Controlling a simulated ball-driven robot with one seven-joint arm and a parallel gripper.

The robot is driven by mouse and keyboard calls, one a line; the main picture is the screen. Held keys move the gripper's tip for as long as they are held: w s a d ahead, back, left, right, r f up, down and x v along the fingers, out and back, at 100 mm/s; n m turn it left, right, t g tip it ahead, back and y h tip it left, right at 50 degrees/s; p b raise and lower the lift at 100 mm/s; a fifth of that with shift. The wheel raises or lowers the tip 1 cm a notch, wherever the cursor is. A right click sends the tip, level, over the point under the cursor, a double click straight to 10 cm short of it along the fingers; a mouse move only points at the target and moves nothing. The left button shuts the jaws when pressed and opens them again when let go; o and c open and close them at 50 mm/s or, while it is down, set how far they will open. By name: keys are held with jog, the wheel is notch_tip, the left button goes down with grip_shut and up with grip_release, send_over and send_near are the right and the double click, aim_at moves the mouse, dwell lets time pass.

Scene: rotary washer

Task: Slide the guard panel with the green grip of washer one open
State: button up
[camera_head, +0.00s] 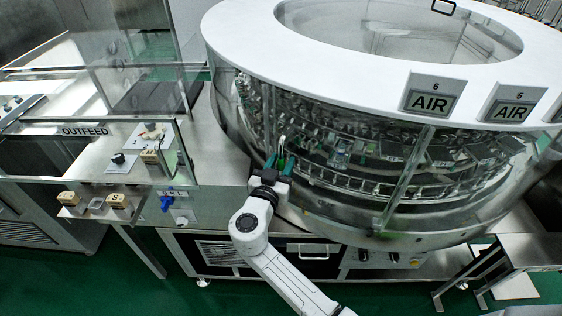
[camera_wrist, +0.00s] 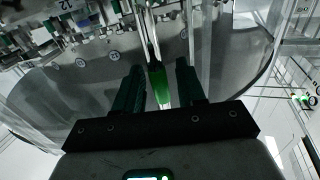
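The green grip (camera_head: 281,161) is a small upright bar at the lower front of the round washer. In the wrist view the green grip (camera_wrist: 159,88) shows between my two dark fingers, with a gap on each side. My gripper (camera_head: 278,162) is open at the grip; the wrist view also shows my gripper (camera_wrist: 158,80) with its fingers apart. Whether the grip lies fully within the fingers' depth I cannot tell. The clear curved guard panel (camera_wrist: 215,50) shows behind the fingers. The panel's edges are hard to make out.
The washer's white ring top (camera_head: 350,95) has AIR signs (camera_head: 433,98) on its front. A steel side table (camera_head: 535,250) is at the right. Green floor is open in front.

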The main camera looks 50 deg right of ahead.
grip_shut()
dwell(0.4)
